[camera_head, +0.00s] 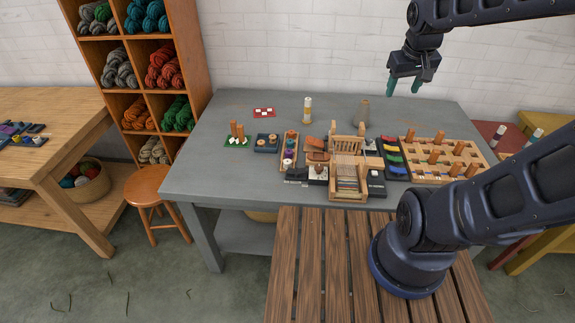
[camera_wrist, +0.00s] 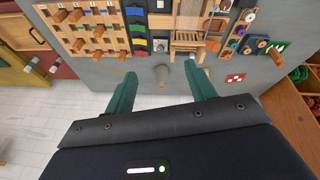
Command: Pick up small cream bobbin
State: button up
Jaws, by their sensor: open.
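My gripper (camera_head: 404,87) hangs open and empty above the back right of the grey table. In the wrist view its two green fingers (camera_wrist: 163,90) stand wide apart. Small pale bobbins are tiny here, and I cannot tell for certain which is the small cream bobbin.
A beige cone (camera_head: 362,112) and a cream-and-yellow bottle-like spool (camera_head: 307,109) stand at the back of the grey table (camera_head: 215,170). A small loom (camera_head: 348,180), a pegged wooden rack (camera_head: 408,170) and a blue tray (camera_head: 267,149) crowd the front.

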jog(key=w+a+f+n+g, duration=0.1)
jog(key=w+a+f+n, duration=0.25)
jog(key=w+a, duration=0.25)
jog(key=n+g, duration=0.3)
jog(key=n, duration=0.6)
send_over(287, 161)
notch_tip(287, 161, down, 24)
jog(key=shift+y, duration=0.3)
jog(key=shift+f, duration=4.9)
jog(key=c, duration=1)
jog(key=shift+c, duration=0.2)
jog(key=shift+r, duration=0.1)
